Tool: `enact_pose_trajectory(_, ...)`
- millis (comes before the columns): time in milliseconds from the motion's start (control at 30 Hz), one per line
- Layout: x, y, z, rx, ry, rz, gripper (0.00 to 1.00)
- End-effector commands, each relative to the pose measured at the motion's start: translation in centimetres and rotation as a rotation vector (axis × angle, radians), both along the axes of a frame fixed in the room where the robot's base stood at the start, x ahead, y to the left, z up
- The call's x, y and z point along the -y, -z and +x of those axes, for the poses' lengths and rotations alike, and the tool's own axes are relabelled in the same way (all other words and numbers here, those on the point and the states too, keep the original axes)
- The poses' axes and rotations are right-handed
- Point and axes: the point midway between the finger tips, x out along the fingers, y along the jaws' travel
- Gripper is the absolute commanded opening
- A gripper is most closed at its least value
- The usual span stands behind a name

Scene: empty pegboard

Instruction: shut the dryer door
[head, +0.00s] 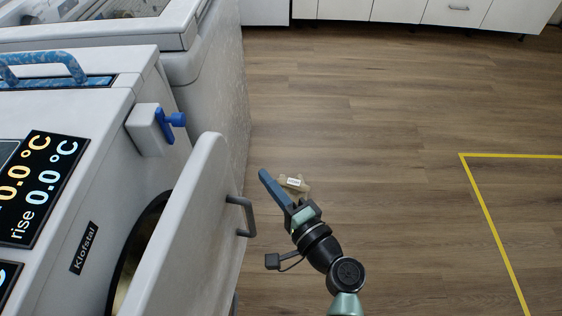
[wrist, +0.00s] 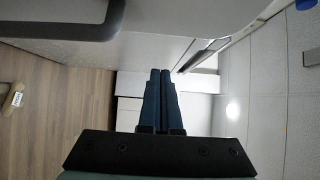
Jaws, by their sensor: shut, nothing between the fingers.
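The white dryer door (head: 187,240) stands partly open in the head view, swung out from the dryer body (head: 105,125). Its dark opening (head: 137,245) shows behind the door. A grey bar handle (head: 245,216) is on the door's outer face; a dark bar that looks like this handle crosses the upper left of the wrist view (wrist: 85,28). My gripper (head: 264,175) is shut and empty, to the right of the door and apart from it, beyond the handle. Its two closed fingers point up the middle of the wrist view (wrist: 160,75).
A small tan object with a white label (head: 293,183) lies on the wooden floor behind my gripper. Another white appliance (head: 205,90) stands beyond. White cabinets (head: 400,10) line the back. The floor at right is clear, with yellow tape (head: 490,222).

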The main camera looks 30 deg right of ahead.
Motion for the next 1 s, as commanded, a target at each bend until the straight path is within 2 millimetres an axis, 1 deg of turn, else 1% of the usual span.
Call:
enact_pose_trajectory(33, -0.1, 0.0, 1.2, 0.003, -0.004, -0.001, 0.0)
enact_pose_trajectory(100, -0.2, -0.1, 2.6, 0.003, -0.004, 0.0, 0.0)
enact_pose_trajectory(300, -2.2, 0.0, 4.5, 0.0, -0.003, 0.0, 0.0)
enact_pose_trajectory(500, -3.0, 0.0, 5.2, 0.0, -0.001, 0.0, 0.0)
enact_pose_trajectory(833, -3.1, 0.0, 5.3, 0.0, -0.003, 0.0, 0.0)
enact_pose_trajectory(933, -3.9, 0.1, 6.1, 0.001, -0.026, -0.001, 0.0)
enact_pose_trajectory(1000, -5.0, 0.2, 7.2, 0.003, -0.057, -0.001, 0.0)
